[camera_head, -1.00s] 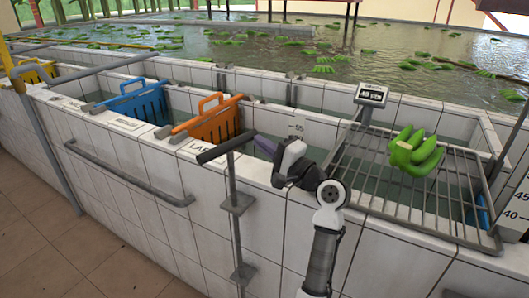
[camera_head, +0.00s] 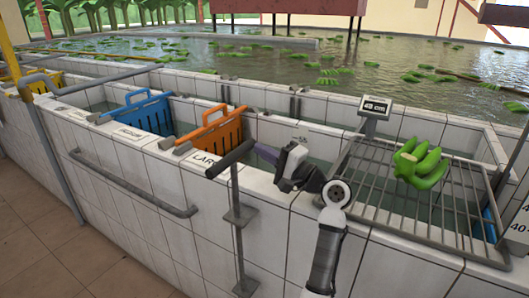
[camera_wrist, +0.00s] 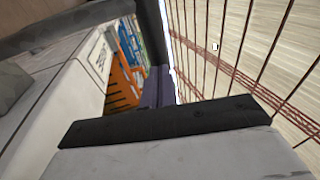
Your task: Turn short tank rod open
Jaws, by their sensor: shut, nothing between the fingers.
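A rod with a dark crossbar handle (camera_head: 231,157) on an upright grey stem (camera_head: 237,215) stands at the tank's front wall, beside a label starting "LAR". Another rod with a long grey bar (camera_head: 110,79) stands farther left; its bar reaches over the tank wall. I cannot tell which is the short tank rod. My gripper (camera_head: 264,152) is shut and empty, its purple fingers at the right end of the dark handle. In the wrist view the fingers (camera_wrist: 155,88) are close to a dark upright bar (camera_wrist: 153,35); contact is unclear.
Orange (camera_head: 218,130) and blue (camera_head: 143,112) gates stand in the tank channels. A wire rack (camera_head: 400,205) with green bananas (camera_head: 420,165) and a small display (camera_head: 376,105) lies to the right. A grey rail (camera_head: 130,183) runs along the tiled wall. The left floor is clear.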

